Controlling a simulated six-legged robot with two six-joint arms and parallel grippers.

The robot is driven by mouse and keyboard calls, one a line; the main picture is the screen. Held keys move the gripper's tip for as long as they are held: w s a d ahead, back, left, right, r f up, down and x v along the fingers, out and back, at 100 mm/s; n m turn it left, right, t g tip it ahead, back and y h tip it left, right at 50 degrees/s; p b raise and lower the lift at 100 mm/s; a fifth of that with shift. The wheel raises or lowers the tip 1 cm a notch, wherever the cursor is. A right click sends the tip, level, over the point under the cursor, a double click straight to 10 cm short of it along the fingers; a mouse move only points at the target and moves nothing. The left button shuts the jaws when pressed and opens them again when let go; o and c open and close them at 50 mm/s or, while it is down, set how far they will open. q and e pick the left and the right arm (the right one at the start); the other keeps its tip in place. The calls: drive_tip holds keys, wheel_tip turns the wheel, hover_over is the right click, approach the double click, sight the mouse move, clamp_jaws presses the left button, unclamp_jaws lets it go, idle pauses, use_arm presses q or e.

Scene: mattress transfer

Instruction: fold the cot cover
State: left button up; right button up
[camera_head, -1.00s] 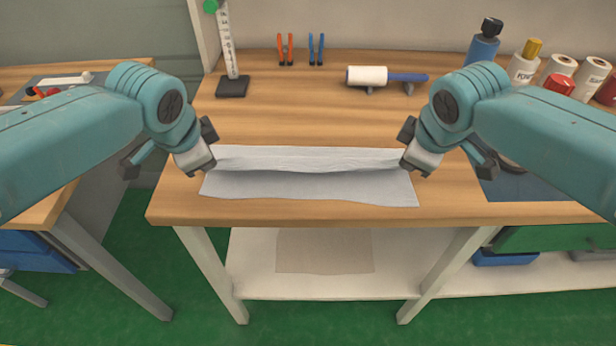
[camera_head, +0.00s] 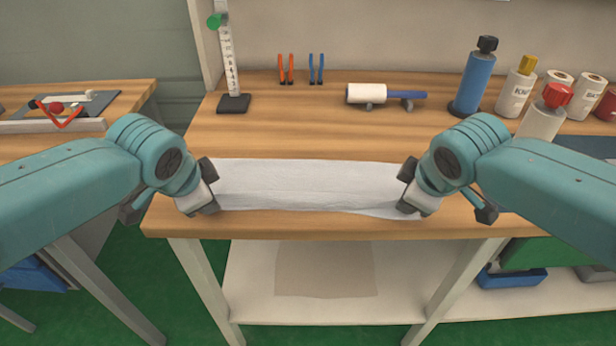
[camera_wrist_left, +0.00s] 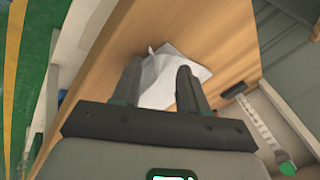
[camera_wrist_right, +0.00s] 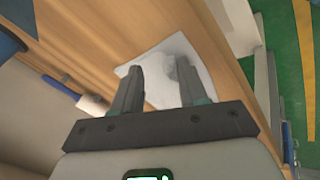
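The cot cover (camera_head: 305,184) is a pale white cloth lying as a long, narrow band across the wooden bench. Its surface looks nearly flat, and a thin lower layer shows at the front right corner. My left gripper (camera_head: 207,208) is low at the cover's front left corner; in the left wrist view (camera_wrist_left: 160,66) its fingers are apart with cloth (camera_wrist_left: 160,84) beyond and between them. My right gripper (camera_head: 404,207) is low at the front right corner; in the right wrist view (camera_wrist_right: 160,72) its fingers are also apart, with wrinkled cloth (camera_wrist_right: 160,88) between them.
A lint roller (camera_head: 368,94), orange pliers (camera_head: 286,70), blue pliers (camera_head: 317,70) and an upright ruler stand (camera_head: 232,103) are at the back. Several bottles and rolls stand back right, including a blue bottle (camera_head: 473,82). Bare bench (camera_head: 310,135) lies behind the cover.

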use_arm(q)
drive_tip(key=shift+s+f, duration=0.1)
drive_tip(key=shift+f, duration=0.05)
use_arm(e)
drive_tip(key=shift+s+f, duration=0.15)
drive_tip(key=shift+f, duration=0.1)
